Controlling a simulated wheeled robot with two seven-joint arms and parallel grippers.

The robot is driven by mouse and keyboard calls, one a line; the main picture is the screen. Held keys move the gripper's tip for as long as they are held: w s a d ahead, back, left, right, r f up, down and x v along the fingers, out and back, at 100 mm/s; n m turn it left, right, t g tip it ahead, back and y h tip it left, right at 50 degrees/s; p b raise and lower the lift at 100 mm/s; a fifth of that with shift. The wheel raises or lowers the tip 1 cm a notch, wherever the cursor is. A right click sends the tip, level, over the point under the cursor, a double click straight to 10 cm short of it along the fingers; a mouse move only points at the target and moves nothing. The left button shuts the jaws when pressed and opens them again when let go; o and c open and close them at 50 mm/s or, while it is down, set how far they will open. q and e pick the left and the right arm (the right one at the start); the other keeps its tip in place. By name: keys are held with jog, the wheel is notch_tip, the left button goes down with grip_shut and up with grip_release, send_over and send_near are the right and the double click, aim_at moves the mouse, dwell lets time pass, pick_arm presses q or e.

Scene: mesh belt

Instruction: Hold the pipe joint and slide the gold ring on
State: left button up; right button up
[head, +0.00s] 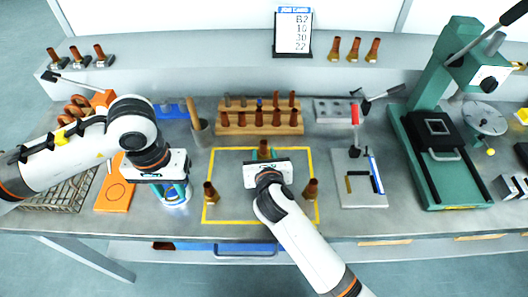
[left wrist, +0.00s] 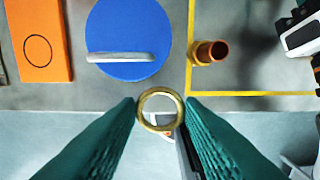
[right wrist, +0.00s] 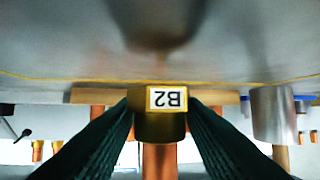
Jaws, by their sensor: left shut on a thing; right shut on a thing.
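My left gripper (left wrist: 160,112) is shut on the gold ring (left wrist: 148,122), which sits between its fingertips with its hole facing the camera. In the head view the left gripper hangs over a blue round container, left of the yellow-outlined area. My right gripper (right wrist: 160,122) is shut on a pipe joint (right wrist: 150,128), a brass collar with a white B2 label and a copper pipe. In the head view the joint's top (head: 264,147) shows just behind the right gripper, inside the yellow outline. The ring and the held joint are well apart.
Two more copper joints stand at the outline's left (head: 209,193) and right (head: 311,190). A wooden rack (head: 240,128) of copper parts is behind. An orange board (head: 113,195) lies left. A grey plate (head: 375,195) and green press (head: 415,160) are right. A job card (head: 293,35) reads B2, 10, 30, 22.

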jog(key=shift+f, duration=0.75)
dwell(0.7)
jog(key=o, duration=1.1)
jog(key=c, duration=1.1)
